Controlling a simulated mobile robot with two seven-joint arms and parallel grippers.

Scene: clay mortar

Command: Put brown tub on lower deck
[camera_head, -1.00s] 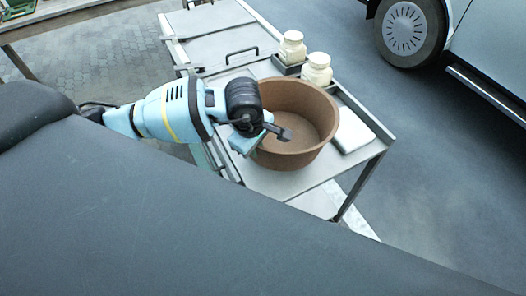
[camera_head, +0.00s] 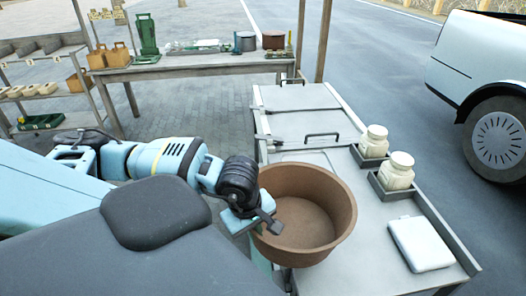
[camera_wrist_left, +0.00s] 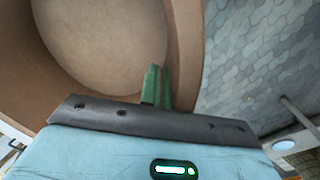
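The brown tub (camera_head: 325,208) is upright over the near left part of the metal cart's top (camera_head: 370,240). I cannot tell whether its base touches the top. My left gripper (camera_head: 265,222) is at the tub's left rim. In the left wrist view its green fingers (camera_wrist_left: 157,87) are close together at the tub wall (camera_wrist_left: 185,55), seemingly pinching it. The tub's inside looks empty. The cart's lower deck is hidden beneath the top. My right gripper is not in view.
Two cream jars (camera_head: 397,172) stand in small trays at the cart's right side. A white box (camera_head: 420,243) lies nearer on the top. A workbench (camera_head: 200,66) with tools stands behind, shelves (camera_head: 45,88) at the left, and a parked vehicle (camera_head: 490,70) at the right.

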